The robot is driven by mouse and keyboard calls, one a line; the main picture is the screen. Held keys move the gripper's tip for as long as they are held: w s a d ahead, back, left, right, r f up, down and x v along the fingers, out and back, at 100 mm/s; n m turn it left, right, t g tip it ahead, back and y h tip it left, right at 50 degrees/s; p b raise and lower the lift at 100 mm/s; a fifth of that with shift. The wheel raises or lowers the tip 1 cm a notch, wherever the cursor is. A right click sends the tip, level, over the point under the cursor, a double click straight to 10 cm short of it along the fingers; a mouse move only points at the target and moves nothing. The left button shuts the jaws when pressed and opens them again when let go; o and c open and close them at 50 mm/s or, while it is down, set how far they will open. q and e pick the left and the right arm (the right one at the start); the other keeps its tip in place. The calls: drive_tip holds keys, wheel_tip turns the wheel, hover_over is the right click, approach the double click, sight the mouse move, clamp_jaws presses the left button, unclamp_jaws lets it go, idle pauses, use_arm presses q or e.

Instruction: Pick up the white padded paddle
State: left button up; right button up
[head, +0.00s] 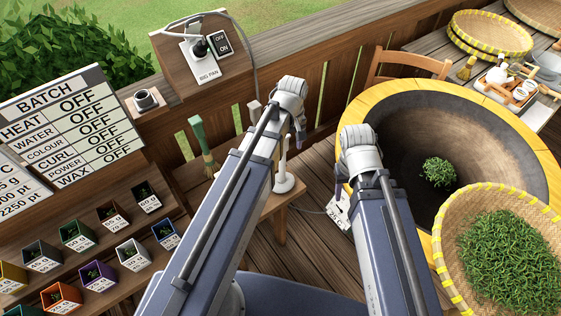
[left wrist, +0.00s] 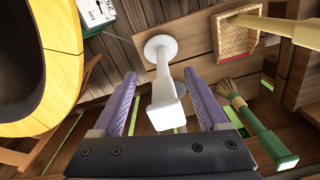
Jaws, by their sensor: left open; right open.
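The white padded paddle (head: 284,184) stands on its round white end on a small wooden stand, partly hidden behind my left arm in the head view. In the left wrist view the paddle (left wrist: 165,92) points its square handle end towards the camera. My left gripper (left wrist: 160,78) is open, with one purple finger on each side of the handle; I see no clear contact. In the head view my left gripper (head: 299,132) is above the paddle, its fingers partly hidden. My right gripper (head: 341,190) is open beside the large pan, holding nothing visible.
A green-handled brush (head: 202,145) stands left of the paddle; it also shows in the left wrist view (left wrist: 258,130). The large yellow-rimmed pan (head: 375,102) and a basket of green leaves (head: 447,254) are on the right. A wooden railing (head: 330,42) runs behind the stand.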

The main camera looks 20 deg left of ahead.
use_arm(q)
drive_tip(key=r+p, duration=0.1)
drive_tip(key=w+a+r+n, duration=0.1)
drive_tip(key=r, duration=0.1)
drive_tip(key=w+a+r+n+p, duration=0.1)
drive_tip(key=shift+w+a+r+p, duration=0.15)
drive_tip(key=shift+w+r+p, duration=0.1)
drive_tip(key=shift+p, duration=0.1)
drive_tip(key=shift+w+a+r+n, duration=0.1)
drive_tip(key=shift+a+r+n, duration=0.1)
drive_tip(key=shift+n, duration=0.1)
use_arm(e)
wheel_tip(320, 180, up, 5)
use_arm(q)
wheel_tip(320, 180, down, 8)
drive_tip(key=b, duration=0.7)
drive_tip(key=shift+f+b, duration=0.1)
drive_tip(key=shift+b, duration=0.3)
use_arm(e)
wheel_tip(320, 180, down, 8)
use_arm(q)
drive_tip(key=shift+c, duration=0.2)
use_arm(e)
drive_tip(key=shift+w+a, duration=0.1)
use_arm(q)
clamp_jaws()
